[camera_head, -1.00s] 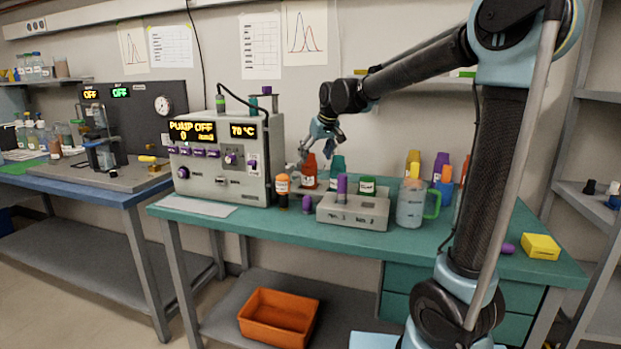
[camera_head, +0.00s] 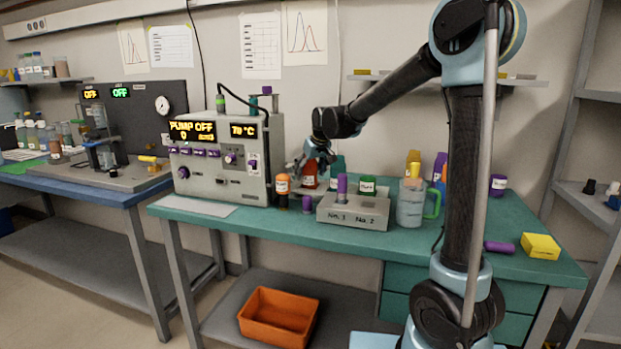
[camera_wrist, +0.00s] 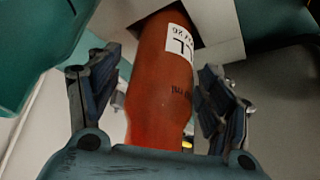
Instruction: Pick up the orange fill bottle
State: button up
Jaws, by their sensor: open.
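The orange fill bottle (camera_head: 310,174) stands on the green bench, right of the pump box. In the wrist view the bottle (camera_wrist: 160,85) shows large, with a white label whose visible letters end in "LL". My gripper (camera_head: 316,158) is at the bottle in the head view and covers part of it. In the wrist view my gripper (camera_wrist: 163,95) is open, with one finger on each side of the bottle. A small gap shows at the left finger. I cannot tell whether the right finger touches.
A dark bottle with an orange top (camera_head: 282,190) stands front left of the fill bottle. The pump box (camera_head: 222,165) is at left. A grey block (camera_head: 352,212) and a jug with a green handle (camera_head: 410,205) are at right. A teal bottle (camera_head: 337,166) stands close behind.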

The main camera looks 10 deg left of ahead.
jog(key=shift+c, duration=0.6)
jog(key=c, duration=1.2)
jog(key=shift+c, duration=0.2)
